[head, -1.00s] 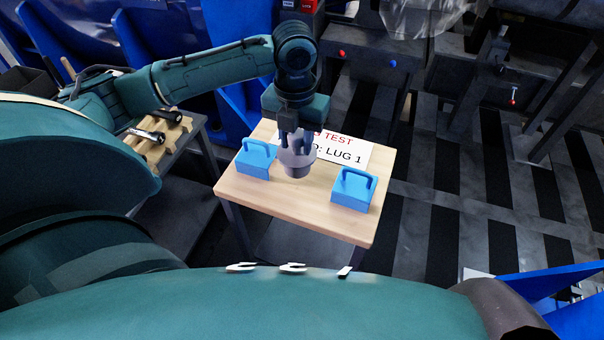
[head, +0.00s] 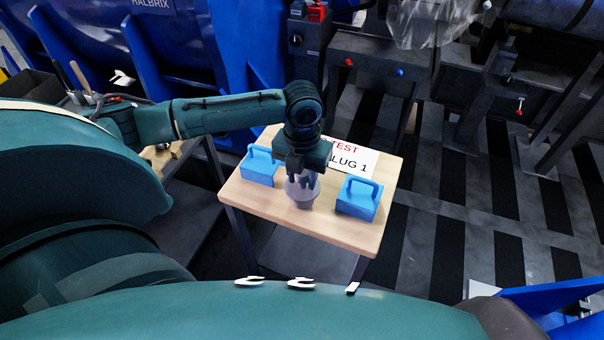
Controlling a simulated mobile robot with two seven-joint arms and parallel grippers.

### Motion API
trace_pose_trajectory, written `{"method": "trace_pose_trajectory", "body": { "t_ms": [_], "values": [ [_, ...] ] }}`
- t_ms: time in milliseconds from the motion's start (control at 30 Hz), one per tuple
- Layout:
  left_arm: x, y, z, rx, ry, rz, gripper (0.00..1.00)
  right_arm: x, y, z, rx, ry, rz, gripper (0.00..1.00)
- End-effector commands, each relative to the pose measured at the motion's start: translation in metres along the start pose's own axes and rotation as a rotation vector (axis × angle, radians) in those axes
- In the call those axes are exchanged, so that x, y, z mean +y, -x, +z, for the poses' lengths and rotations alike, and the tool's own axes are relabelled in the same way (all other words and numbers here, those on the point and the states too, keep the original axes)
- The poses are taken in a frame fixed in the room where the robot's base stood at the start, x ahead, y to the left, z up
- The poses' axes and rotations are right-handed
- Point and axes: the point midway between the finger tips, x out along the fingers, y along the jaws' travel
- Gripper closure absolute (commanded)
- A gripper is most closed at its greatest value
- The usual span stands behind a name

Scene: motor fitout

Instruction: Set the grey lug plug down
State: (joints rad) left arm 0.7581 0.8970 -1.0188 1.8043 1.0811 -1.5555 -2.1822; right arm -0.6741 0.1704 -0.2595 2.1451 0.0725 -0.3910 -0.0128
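The grey lug plug (head: 303,195) is upright, wider at the top and narrower below. It is at the front middle of a small wooden table (head: 285,217), between two blue boxes with handles. My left gripper (head: 302,178) points down from above, with its fingers closed around the top of the plug. The plug's underside is at or just above the table top; I cannot tell if it touches. My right gripper is not in view.
The left blue box (head: 259,170) and right blue box (head: 357,201) stand close on either side. A white sign (head: 352,160) reading "LUG 1", partly hidden by my arm, lies behind. The table's front edge is clear.

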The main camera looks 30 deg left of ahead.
Motion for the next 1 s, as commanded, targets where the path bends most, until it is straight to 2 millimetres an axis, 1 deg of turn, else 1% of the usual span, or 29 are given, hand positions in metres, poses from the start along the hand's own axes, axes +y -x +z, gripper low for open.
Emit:
{"method": "trace_pose_trajectory", "body": {
  "t_ms": [33, 200, 267, 467, 567, 667, 1000],
  "values": [
    [0.0, -0.001, 0.0, 0.001, 0.0, 0.0, 0.64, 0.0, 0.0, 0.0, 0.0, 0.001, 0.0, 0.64],
    [0.0, 0.0, 0.0, 0.001, 0.0, 0.0, 0.5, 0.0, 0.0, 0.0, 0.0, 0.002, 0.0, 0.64],
    [0.0, 0.0, 0.0, 0.001, 0.0, 0.001, 0.46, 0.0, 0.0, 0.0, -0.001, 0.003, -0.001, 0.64],
    [0.0, 0.0, 0.0, 0.001, 0.0, 0.0, 0.46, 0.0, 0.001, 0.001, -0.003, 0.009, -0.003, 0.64],
    [0.0, 0.005, 0.0, 0.0, 0.0, 0.0, 0.46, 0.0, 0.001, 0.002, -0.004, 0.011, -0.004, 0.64],
    [0.0, 0.017, 0.001, -0.002, 0.0, 0.0, 0.46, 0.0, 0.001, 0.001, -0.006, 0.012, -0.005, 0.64],
    [0.0, 0.088, 0.001, -0.003, 0.0, -0.001, 0.46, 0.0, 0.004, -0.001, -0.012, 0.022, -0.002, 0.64]
  ]
}}
